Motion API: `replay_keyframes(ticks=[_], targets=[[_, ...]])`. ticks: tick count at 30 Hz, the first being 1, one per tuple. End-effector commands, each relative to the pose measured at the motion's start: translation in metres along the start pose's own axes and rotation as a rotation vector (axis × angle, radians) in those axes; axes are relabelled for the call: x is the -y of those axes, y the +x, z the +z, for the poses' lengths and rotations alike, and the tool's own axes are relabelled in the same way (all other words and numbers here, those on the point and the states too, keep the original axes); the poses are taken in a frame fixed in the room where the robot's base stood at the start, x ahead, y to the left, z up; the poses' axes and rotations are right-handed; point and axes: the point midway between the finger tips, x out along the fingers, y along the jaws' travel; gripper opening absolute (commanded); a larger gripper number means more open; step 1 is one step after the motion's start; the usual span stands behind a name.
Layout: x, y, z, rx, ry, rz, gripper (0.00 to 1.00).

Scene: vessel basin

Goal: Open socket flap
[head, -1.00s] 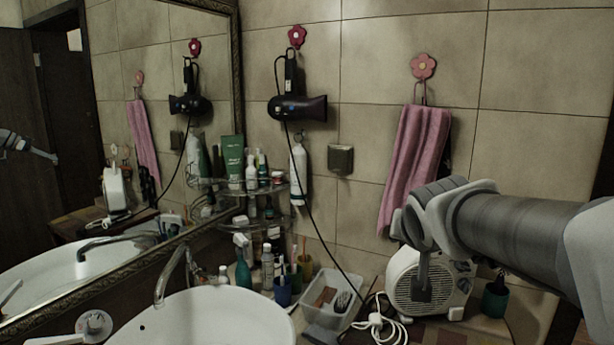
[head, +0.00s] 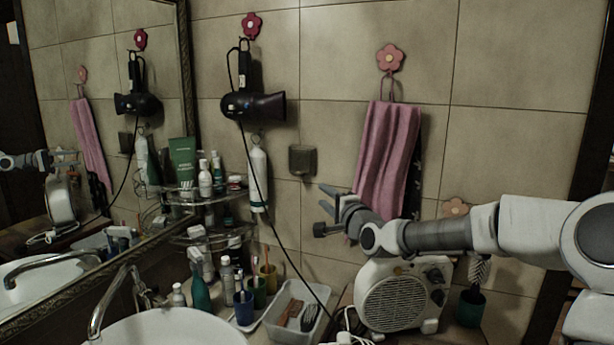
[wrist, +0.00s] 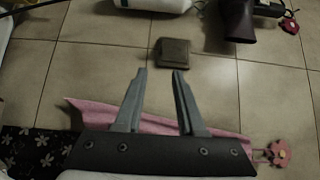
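The wall socket with its flap (head: 302,160) is a small dark brownish square box on the tiled wall, between the hair dryer and the pink towel. Its flap looks closed. In the wrist view the socket (wrist: 174,52) lies ahead of my fingertips, slightly right of the middle. My gripper (head: 326,210) is in front of the wall, just below and right of the socket, apart from it. In the wrist view my gripper (wrist: 160,72) has its two fingers spread, with nothing between them.
A pink towel (head: 387,150) hangs right of the socket. A hair dryer (head: 254,106) hangs at left, its cable running down. Below are a fan heater (head: 395,300), a plastic tray (head: 272,322), cups and a corner shelf with bottles. The wall around the socket is clear.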

Motion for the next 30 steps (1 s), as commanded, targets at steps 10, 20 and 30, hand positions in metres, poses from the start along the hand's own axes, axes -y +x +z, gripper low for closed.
replay_keyframes(ticks=[10,20,30], targets=[[0.004,0.036,0.000,0.001,0.015,-0.011,0.39],[0.003,0.089,0.000,0.000,0.014,-0.008,0.39],[0.004,0.136,0.000,0.000,0.013,-0.009,0.39]])
